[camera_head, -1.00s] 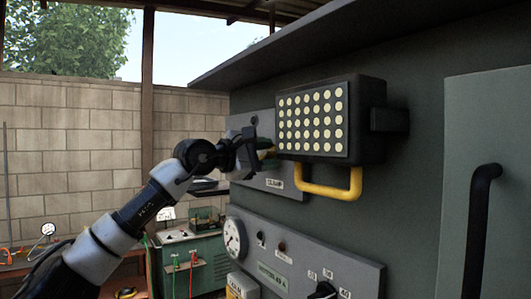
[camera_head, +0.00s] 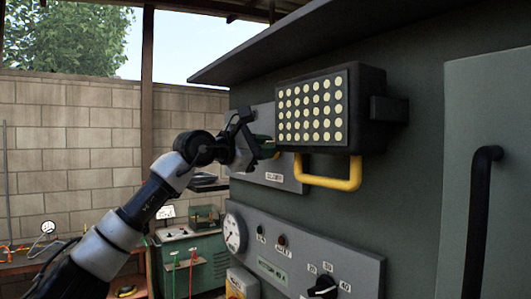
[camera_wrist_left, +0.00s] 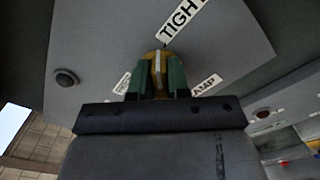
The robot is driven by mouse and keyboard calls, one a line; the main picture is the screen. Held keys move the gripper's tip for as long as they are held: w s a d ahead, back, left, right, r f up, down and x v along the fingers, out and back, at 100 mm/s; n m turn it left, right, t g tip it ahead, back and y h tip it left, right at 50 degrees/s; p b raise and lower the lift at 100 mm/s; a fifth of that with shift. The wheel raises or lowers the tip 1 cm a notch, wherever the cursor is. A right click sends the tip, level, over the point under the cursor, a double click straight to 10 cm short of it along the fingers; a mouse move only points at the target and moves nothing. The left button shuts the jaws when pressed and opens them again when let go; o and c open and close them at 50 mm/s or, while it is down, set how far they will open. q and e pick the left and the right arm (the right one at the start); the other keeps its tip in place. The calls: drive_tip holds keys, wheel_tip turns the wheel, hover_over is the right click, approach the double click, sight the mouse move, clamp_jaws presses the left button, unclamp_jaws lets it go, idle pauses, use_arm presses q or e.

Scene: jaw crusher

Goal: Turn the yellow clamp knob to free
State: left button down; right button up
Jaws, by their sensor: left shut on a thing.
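The yellow clamp knob (camera_wrist_left: 157,60) sits on a grey panel (camera_wrist_left: 110,50) in the left wrist view. My left gripper (camera_wrist_left: 156,78) has its green fingers on either side of the knob and is shut on it. A label starting "TIGH" is just past the knob, a label ending "AMP" is to its right, and another partly hidden label is to its left. In the head view my left gripper (camera_head: 266,148) reaches the panel left of the lamp and mostly hides the knob. My right gripper is not in view.
A lamp (camera_head: 313,112) with a yellow handle (camera_head: 328,184) juts out close right of my gripper. Below is a control panel (camera_head: 305,252) with a gauge and a black knob. A grey door with a black handle (camera_head: 481,220) is at right. Open space lies left.

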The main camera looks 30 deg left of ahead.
use_arm(q)
drive_tip(key=n, duration=0.2)
drive_tip(key=shift+n+b, duration=0.4)
drive_tip(key=n, duration=0.2)
drive_tip(key=shift+a+n, duration=0.1)
drive_tip(key=shift+n, duration=0.3)
drive_tip(key=n+b, duration=0.1)
drive_tip(key=n, duration=0.2)
drive_tip(key=shift+a+r+n, duration=0.1)
drive_tip(key=shift+n, duration=0.2)
drive_tip(key=n, duration=0.3)
drive_tip(key=shift+w+a+n, duration=0.1)
drive_tip(key=shift+a+n, duration=0.05)
drive_tip(key=shift+n, duration=0.15)
drive_tip(key=n+b, duration=0.1)
drive_tip(key=n, duration=0.3)
drive_tip(key=shift+a+n, duration=0.1)
drive_tip(key=shift+n, duration=0.2)
drive_tip(key=shift+a+n, duration=0.1)
drive_tip(key=shift+n, duration=1.8)
drive_tip(key=c, duration=1.1)
unclamp_jaws()
